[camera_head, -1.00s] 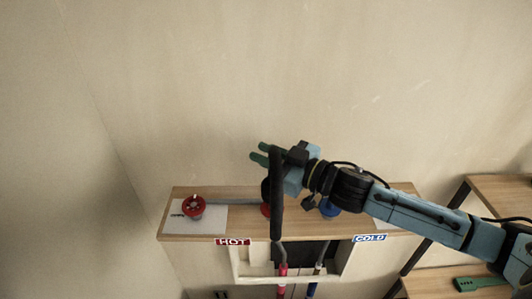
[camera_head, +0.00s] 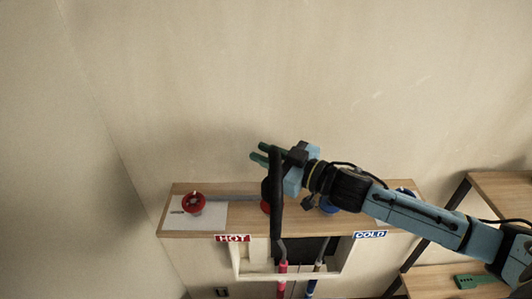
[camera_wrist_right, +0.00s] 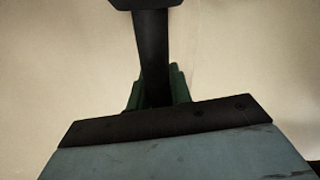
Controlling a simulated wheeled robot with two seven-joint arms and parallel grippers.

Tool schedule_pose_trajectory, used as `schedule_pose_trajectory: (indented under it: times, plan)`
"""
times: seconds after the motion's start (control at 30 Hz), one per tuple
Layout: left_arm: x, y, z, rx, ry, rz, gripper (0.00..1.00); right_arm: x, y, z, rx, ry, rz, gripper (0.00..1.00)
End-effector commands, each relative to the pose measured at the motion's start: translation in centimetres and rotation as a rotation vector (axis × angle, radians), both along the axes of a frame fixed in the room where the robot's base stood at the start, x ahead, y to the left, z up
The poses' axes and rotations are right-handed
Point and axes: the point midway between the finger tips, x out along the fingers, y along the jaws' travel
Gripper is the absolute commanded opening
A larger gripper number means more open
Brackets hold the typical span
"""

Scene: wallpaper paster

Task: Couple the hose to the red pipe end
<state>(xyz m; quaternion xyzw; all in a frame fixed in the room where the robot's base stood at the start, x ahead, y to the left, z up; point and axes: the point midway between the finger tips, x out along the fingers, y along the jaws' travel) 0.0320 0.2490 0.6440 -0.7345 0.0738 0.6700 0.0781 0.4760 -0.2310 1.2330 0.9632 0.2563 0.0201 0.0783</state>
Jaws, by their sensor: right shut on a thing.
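The red pipe end (camera_head: 282,268) rises in the recess under the shelf, below the HOT label, with a grey section above the red. My right gripper (camera_head: 262,152) has green fingers and is above the shelf's back edge. It is shut on a black hose (camera_head: 276,200), which hangs down in front of the shelf. The hose's lower end overlaps the top of the grey section; I cannot tell whether they touch. In the right wrist view the hose (camera_wrist_right: 152,60) stands between the green fingers (camera_wrist_right: 156,92). My left gripper is not in view.
The wooden shelf (camera_head: 245,222) carries a red valve wheel (camera_head: 193,203) at its left. A blue-marked pipe (camera_head: 312,286) stands right of the red one, near the COLD label (camera_head: 370,235). A rack (camera_head: 500,190) stands at the right. The wall above is bare.

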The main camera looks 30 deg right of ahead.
Motion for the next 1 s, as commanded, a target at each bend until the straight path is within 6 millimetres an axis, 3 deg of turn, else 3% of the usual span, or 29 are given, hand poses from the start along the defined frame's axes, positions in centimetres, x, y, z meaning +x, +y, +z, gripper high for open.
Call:
schedule_pose_trajectory:
  times: [1.0]
  plan:
    - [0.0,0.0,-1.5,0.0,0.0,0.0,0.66,0.0,0.0,-2.5,0.001,-0.002,0.0,0.0]
